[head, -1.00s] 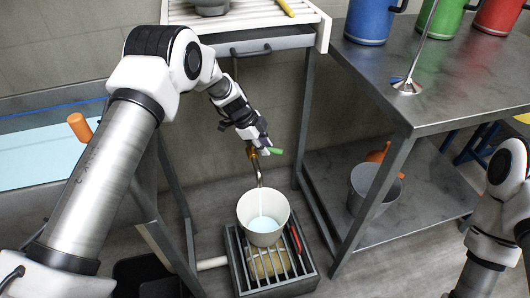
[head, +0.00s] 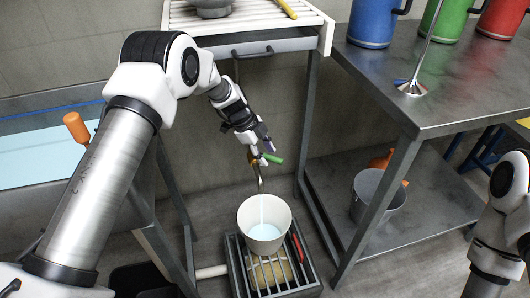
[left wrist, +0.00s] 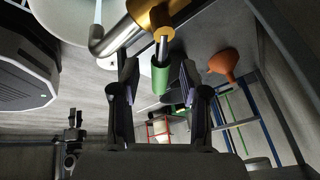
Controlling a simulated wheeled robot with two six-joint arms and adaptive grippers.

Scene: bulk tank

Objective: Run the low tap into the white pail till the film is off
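The low tap is a brass valve (left wrist: 152,14) with a bent metal spout (head: 259,178) and a green handle (head: 273,159). My left gripper (head: 259,150) is at the tap handle. In the left wrist view the green handle (left wrist: 160,75) lies between its two spread fingers, with gaps on both sides. Only my right arm shows at the right edge; its gripper is out of view. I cannot make out any film on the liquid.
The pail stands on a barred drain grate (head: 237,262), with a red-handled item (head: 297,246) at its right. A grey bucket (head: 378,197) and orange funnel (head: 384,160) are on the low shelf. Table legs flank the tap. An open basin (head: 40,158) is at the left.

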